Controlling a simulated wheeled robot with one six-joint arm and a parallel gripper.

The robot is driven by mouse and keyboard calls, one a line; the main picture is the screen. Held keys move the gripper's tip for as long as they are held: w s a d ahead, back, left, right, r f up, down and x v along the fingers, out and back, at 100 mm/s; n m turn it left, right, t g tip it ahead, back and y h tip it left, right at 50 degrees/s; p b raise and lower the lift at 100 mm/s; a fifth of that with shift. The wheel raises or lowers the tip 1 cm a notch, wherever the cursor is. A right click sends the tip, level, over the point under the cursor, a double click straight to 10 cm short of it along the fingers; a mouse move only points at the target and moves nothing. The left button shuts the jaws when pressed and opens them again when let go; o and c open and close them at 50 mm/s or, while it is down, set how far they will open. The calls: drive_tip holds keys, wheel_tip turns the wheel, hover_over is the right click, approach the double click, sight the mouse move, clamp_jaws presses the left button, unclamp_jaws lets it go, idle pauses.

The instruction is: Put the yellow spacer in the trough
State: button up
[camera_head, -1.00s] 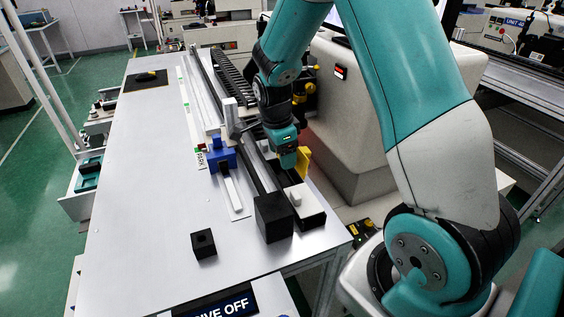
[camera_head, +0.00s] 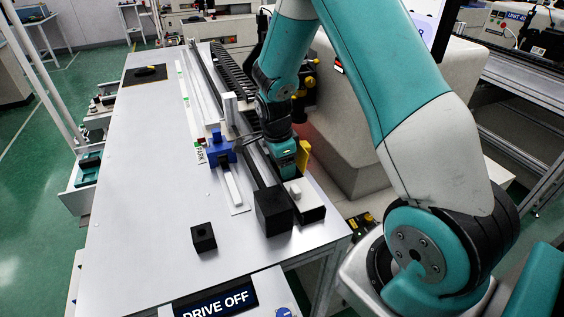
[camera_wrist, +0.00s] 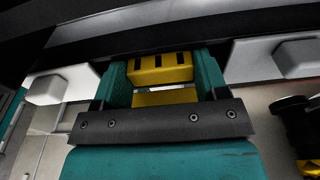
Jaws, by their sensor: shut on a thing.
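The yellow spacer (camera_wrist: 160,66), with dark slots in its face, sits between the two teal fingers of my gripper (camera_wrist: 163,82) in the wrist view. The fingers are shut on it. In the head view my gripper (camera_head: 284,166) is low beside the long dark rail, and a yellow part (camera_head: 304,154) shows just right of it. A long dark channel-like rail (camera_head: 262,176), which may be the trough, runs along the bench to a black block (camera_head: 273,210). The gap under the spacer is hidden.
A blue clamp-like part (camera_head: 220,150) and a white strip stand left of the rail. A white block on a black base (camera_head: 302,198) stands near the front right. A small black cube (camera_head: 203,238) lies on the bench (camera_head: 150,190), whose left side is mostly clear.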

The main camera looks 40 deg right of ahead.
drive_tip(key=o, duration=1)
drive_tip(key=shift+c, duration=0.2)
wheel_tip(320, 180, up, 13)
drive_tip(key=a+b, duration=0.2)
drive_tip(key=s+a+r+n+y, duration=0.2)
drive_tip(key=s+a+r+n, duration=0.1)
drive_tip(key=s+a+n, duration=0.7)
drive_tip(key=s+a+r+n+y, duration=0.3)
drive_tip(key=s+a+n, duration=0.7)
drive_tip(key=n, duration=0.8)
drive_tip(key=shift+s+a+r+y, duration=0.3)
drive_tip(key=shift+s+r, duration=0.3)
drive_tip(key=shift+s, duration=0.55)
